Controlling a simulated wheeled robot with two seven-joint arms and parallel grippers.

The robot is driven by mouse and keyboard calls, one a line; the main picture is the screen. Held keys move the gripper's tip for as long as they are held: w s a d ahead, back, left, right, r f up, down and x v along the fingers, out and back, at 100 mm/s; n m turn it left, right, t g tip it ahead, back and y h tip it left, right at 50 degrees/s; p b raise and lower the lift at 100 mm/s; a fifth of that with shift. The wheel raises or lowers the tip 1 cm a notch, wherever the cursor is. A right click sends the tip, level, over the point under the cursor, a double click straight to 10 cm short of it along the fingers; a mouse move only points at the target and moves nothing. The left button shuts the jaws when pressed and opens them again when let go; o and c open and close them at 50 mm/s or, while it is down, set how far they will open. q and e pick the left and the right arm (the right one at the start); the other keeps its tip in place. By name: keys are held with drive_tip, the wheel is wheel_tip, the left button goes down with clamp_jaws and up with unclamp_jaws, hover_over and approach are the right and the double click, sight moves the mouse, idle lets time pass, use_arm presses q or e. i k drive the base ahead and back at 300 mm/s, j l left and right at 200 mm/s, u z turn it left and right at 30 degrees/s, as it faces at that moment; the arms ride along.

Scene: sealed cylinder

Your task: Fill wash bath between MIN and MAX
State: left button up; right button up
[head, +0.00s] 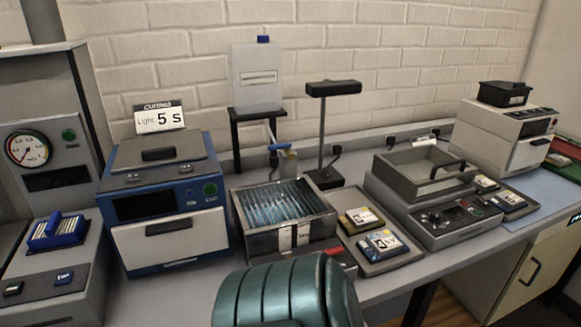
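The wash bath seems to be the open metal tank (322,231) in the middle of the counter. Bluish, streaked contents show inside it; I cannot tell the liquid level. Pale labels (286,238) are on its front wall, too small to read for MIN or MAX. A white container (257,78) with a blue cap stands on a black stand (236,150) behind the tank. A tap with a blue handle (279,147) is below it, at the tank's back edge. I cannot tell whether it is open. Neither of my grippers is in view.
A blue curing unit (165,210) stands left of the tank. A tray of cartridges (378,263) and a grey machine with an open-topped box (425,172) are to the right. A black lamp-like post (322,130) stands behind. A gauge unit (30,148) is far left.

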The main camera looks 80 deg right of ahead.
sight(288, 144)
drive_tip(key=z, duration=2.75)
